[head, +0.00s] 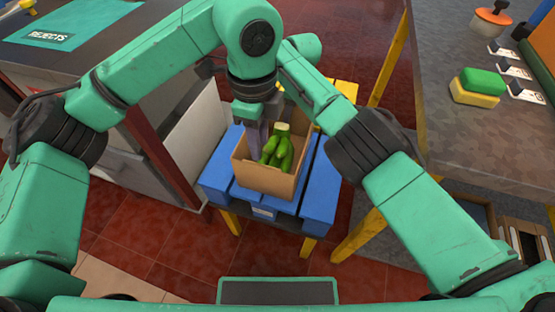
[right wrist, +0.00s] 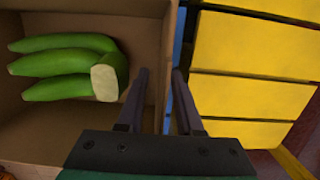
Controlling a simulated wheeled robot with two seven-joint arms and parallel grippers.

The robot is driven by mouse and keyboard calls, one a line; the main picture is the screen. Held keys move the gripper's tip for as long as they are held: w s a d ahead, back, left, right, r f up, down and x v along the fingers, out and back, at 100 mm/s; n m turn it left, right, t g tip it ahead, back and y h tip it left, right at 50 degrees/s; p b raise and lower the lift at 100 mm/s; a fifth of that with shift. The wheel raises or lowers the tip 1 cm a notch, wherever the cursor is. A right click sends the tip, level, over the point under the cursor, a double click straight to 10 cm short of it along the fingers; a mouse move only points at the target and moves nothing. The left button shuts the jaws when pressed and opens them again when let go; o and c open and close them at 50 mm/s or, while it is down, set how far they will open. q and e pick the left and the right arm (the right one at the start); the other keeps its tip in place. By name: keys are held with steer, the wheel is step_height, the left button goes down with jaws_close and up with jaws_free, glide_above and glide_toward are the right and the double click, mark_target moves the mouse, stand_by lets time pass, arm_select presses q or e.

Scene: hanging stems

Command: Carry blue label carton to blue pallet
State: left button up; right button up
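An open brown carton (head: 262,179) holding green bananas (head: 277,150) rests on the blue pallet (head: 318,190). No blue label shows on its visible sides. My left gripper (head: 256,140) points down at the carton's far left part; its fingertips are partly hidden. My right gripper is hidden behind the arms in the head view. In the right wrist view my right gripper (right wrist: 160,75) is open, one finger inside the carton (right wrist: 145,35) and one outside, around its wall, with a gap at the inner finger. The bananas (right wrist: 70,65) lie beside the inner finger.
A yellow pallet (head: 345,90) lies just beyond the blue one and also shows in the right wrist view (right wrist: 255,85). A counter (head: 450,130) with a green and yellow sponge (head: 478,87) stands at the right. A counter with a REJECTS mat (head: 65,38) stands at the left.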

steer(key=shift+a+r, duration=0.2)
steer(key=shift+r, duration=0.3)
steer(key=r, duration=0.3)
steer(key=d+r, duration=0.1)
steer(key=r, duration=0.7)
steer(key=shift+s+d, duration=0.2)
steer(key=shift+d, duration=0.2)
